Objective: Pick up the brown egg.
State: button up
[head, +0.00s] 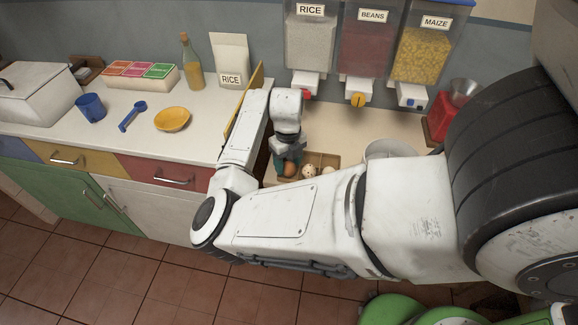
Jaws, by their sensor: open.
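The brown egg (290,169) shows just below my gripper (288,163), small and partly covered by it. It appears to be in a shallow wooden divided tray (334,158) on the counter. My gripper points down and is open at the egg. I cannot tell whether its fingers touch the egg. Two paler eggs, one speckled (309,171) and one light (327,171), sit to the right of the brown egg. My arm hides the front of the tray.
A yellow upright board (257,79) stands left of my gripper. Rice, beans and maize dispensers (367,45) hang behind. A white round container (388,149) is to the right. A yellow bowl (172,119), blue scoop (132,116) and blue mug (91,108) stand on the left counter.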

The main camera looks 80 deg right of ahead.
jog(key=shift+f, duration=0.4)
jog(key=shift+c, duration=0.2)
jog(key=c, duration=0.4)
jog(key=shift+r, duration=0.15)
